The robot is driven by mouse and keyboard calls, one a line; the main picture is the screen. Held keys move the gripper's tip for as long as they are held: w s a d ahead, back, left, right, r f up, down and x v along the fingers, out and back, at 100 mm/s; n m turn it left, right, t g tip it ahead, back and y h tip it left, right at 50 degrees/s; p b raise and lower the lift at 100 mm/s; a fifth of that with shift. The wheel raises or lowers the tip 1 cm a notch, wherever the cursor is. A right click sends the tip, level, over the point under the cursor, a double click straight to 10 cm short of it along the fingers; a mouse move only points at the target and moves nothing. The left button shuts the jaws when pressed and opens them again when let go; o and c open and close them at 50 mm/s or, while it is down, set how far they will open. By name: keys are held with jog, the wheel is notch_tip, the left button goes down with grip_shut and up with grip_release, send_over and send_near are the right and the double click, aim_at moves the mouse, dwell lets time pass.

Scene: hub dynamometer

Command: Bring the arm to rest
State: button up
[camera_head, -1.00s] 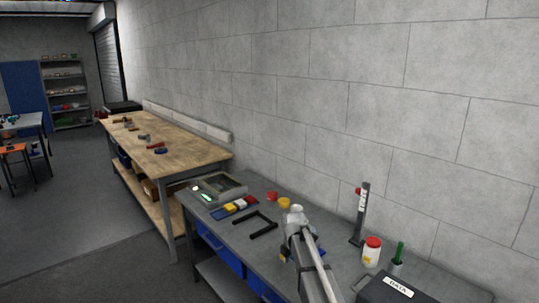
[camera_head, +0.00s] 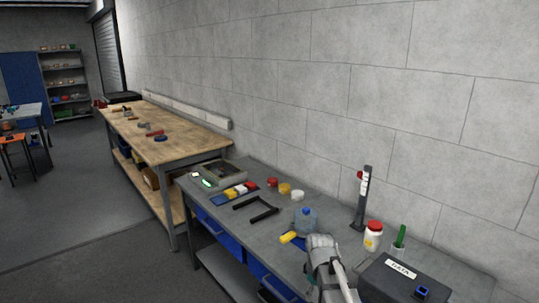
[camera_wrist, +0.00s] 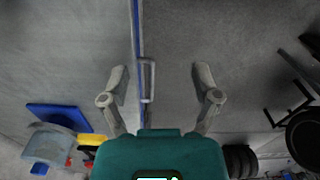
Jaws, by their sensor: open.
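My gripper (camera_wrist: 160,78) is open in the wrist view, its two fingers apart with nothing between them. Behind the gap lie the grey bench's front edge and a drawer handle (camera_wrist: 148,80). In the head view my arm (camera_head: 325,260) is at the bottom, over the front of the grey bench (camera_head: 235,228). I cannot make out the fingertips there.
Near my arm stand a blue container (camera_head: 306,221), a yellow piece (camera_head: 290,237), a white jar with red lid (camera_head: 373,236), a dark upright stand (camera_head: 362,200) and a black DATA box (camera_head: 385,285). Floor (camera_head: 70,215) at left is clear.

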jog(key=s+d+f+m+b, duration=0.2)
jog(key=s+f+m, duration=0.1)
jog(key=s+m, duration=0.6)
jog(key=shift+s+d+b, duration=0.3)
jog(key=shift+s, duration=0.2)
dwell(0.7)
jog(key=c, duration=0.3)
jog(key=shift+a, duration=0.15)
